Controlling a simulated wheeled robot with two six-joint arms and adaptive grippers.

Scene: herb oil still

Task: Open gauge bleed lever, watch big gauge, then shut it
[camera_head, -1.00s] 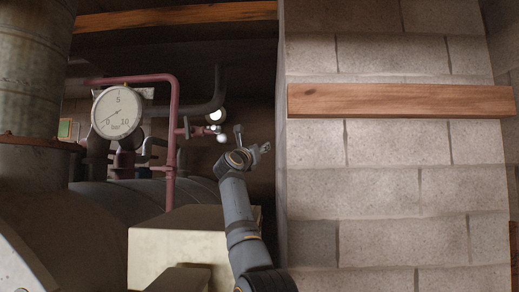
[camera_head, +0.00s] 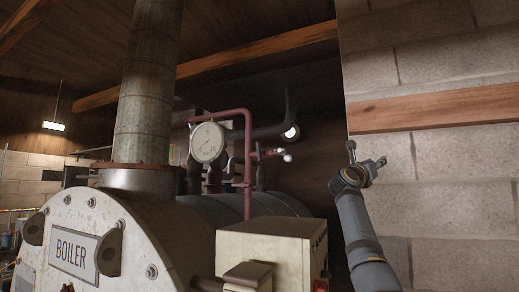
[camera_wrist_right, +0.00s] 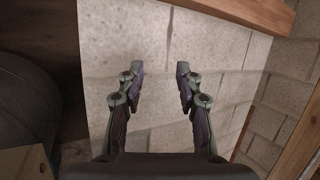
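The big round gauge (camera_head: 208,142) with a white dial stands above the boiler, left of a red pipe (camera_head: 248,165). A small valve fitting with a pale round end (camera_head: 287,157) sticks out to the right of the red pipe. Whether this is the bleed lever I cannot tell. My right gripper (camera_head: 366,158) is raised in front of the block wall, to the right of the fitting and apart from it. In the right wrist view the right gripper (camera_wrist_right: 157,82) is open with nothing between its fingers. My left gripper is not in view.
The boiler (camera_head: 165,240) with its name plate and stack (camera_head: 148,90) fills the left and middle. A cream box (camera_head: 272,245) stands in front of the pipes. A block wall (camera_head: 440,170) with a wooden beam (camera_head: 435,107) closes off the right.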

